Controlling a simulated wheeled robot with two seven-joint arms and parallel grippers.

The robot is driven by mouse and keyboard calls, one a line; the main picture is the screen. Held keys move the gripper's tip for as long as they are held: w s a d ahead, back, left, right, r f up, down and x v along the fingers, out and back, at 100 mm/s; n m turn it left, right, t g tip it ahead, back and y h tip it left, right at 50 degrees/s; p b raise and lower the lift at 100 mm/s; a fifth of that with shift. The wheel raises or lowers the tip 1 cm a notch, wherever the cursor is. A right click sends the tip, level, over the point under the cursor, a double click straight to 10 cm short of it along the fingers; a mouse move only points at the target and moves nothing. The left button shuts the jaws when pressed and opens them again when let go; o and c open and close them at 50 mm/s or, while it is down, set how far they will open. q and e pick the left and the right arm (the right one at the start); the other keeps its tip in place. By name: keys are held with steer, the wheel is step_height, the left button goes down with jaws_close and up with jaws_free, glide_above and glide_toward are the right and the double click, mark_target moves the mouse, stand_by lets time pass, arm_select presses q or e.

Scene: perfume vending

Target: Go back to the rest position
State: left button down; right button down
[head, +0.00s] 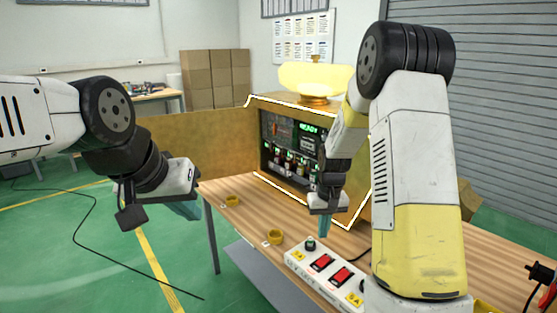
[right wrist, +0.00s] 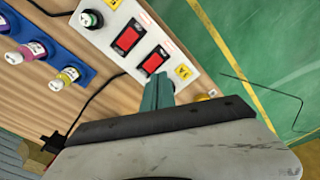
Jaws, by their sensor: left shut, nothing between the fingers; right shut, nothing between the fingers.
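My left gripper (head: 184,208) hangs over the floor at the left of the table in the head view, its fingers together and empty. My right gripper (head: 329,223) points down over the table behind the white switch box (head: 296,257), fingers together and empty. In the right wrist view the closed right fingers (right wrist: 158,92) appear near the switch box (right wrist: 142,20), which has two red rocker switches (right wrist: 127,38) and a small round knob (right wrist: 90,19). I cannot tell from these views whether the fingertips touch the box.
The wooden vending cabinet (head: 255,112) with a lit display stands at the back of the table (head: 236,213). Yellow rings (head: 275,237) lie on the tabletop. Small bottles (right wrist: 64,78) on blue bases sit near the box in the wrist view. A black cable crosses the table. Open floor lies left.

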steer(key=s+a+r+t+y, duration=0.1)
steer(key=s+r+t, duration=0.1)
steer(key=s+r, duration=0.5)
steer(key=s+r+t, duration=0.1)
steer(key=s+r, duration=0.2)
steer(key=r, duration=0.8)
steer(key=s+r+t, duration=0.1)
steer(key=s+r, duration=0.2)
steer(key=s, duration=0.3)
steer(key=s+r+t, duration=0.1)
steer(key=s+r, duration=0.2)
steer(key=s, duration=0.4)
steer(key=shift+s+a+r+m+t+y, duration=0.2)
steer(key=shift+a+r+m+t+y, duration=0.05)
steer(key=shift+a+m+t+y, duration=0.15)
